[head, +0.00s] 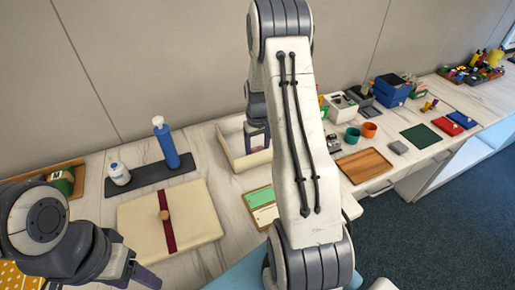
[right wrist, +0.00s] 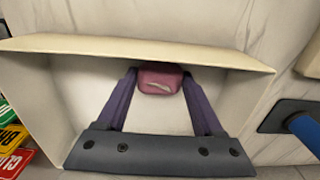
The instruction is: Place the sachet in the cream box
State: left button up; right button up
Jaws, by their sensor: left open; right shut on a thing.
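The cream box (head: 230,155) is open-topped and stands on the counter in the middle of the head view. In the right wrist view, its walls (right wrist: 60,45) surround my gripper's fingers. My right gripper (right wrist: 159,77) points down into the box and is shut on the pinkish-red sachet (right wrist: 160,84), close to one wall. I cannot tell whether the sachet touches the box floor. In the head view, my right arm hides part of the box. My left gripper (head: 138,274) is open at the lower left, in front of the counter items.
A cream lid-like panel (head: 195,205) with a red band and wooden knob lies left of the box. A blue bottle (head: 167,145) and white bottle (head: 119,174) stand on a dark mat. Green and cream cards (head: 260,198) lie in front. A wooden tray (head: 365,165) is right.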

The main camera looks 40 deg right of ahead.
jog(key=shift+f, duration=0.15)
jog(key=shift+f, duration=0.1)
jog(key=o, duration=1.3)
